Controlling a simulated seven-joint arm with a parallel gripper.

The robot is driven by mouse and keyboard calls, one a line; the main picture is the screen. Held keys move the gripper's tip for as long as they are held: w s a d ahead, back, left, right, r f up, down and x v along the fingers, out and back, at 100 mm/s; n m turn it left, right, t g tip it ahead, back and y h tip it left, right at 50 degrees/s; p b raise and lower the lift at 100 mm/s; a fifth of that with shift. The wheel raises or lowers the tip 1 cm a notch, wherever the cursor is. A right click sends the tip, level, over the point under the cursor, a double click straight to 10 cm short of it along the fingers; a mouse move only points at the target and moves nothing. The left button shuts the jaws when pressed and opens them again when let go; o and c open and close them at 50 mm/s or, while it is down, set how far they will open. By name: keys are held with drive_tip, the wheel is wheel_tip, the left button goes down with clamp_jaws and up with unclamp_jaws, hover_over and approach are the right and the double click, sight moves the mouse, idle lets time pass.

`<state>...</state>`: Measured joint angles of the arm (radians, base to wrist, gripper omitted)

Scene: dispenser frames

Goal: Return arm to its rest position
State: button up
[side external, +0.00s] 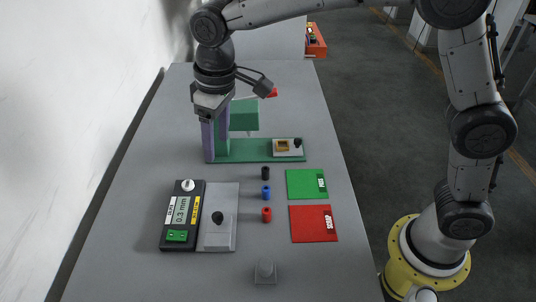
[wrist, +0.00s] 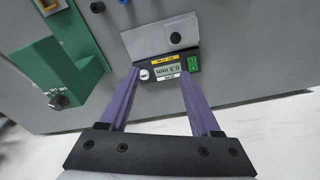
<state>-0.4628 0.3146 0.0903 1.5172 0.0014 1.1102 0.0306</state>
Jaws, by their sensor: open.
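My gripper (side external: 214,138) has purple fingers and points down at the back left of the table, in front of or beside the green dispenser frame (side external: 262,150). In the wrist view my gripper (wrist: 160,75) is open, with nothing between its fingers. The black gauge (side external: 182,218) reads 0.3 mm; it also shows beyond the fingertips in the wrist view (wrist: 165,66). The dispenser's green block shows in the wrist view (wrist: 50,70). Whether the fingers touch the dispenser cannot be told.
A grey plate (side external: 222,235) with a black knob adjoins the gauge. Black (side external: 265,173), blue (side external: 266,192) and red (side external: 267,214) small cylinders stand in a row. Green (side external: 303,184) and red (side external: 310,225) pads lie right. A grey block (side external: 265,272) is at the front. A white wall (side external: 70,110) borders the left.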

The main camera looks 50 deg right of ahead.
drive_tip(key=s+d+r+m+t, duration=0.3)
drive_tip(key=s+d+r, duration=0.7)
drive_tip(key=d, duration=0.5)
drive_tip(key=s+d+f+m, duration=0.1)
drive_tip(key=s+d+f, duration=0.1)
drive_tip(key=s, duration=0.5)
drive_tip(key=s+d+f+m+t, duration=0.1)
drive_tip(key=s+d+f, duration=0.2)
drive_tip(key=s+f, duration=0.2)
drive_tip(key=s, duration=0.3)
drive_tip(key=shift+d+t+h, duration=0.3)
drive_tip(key=shift+d, duration=0.05)
idle(0.5)
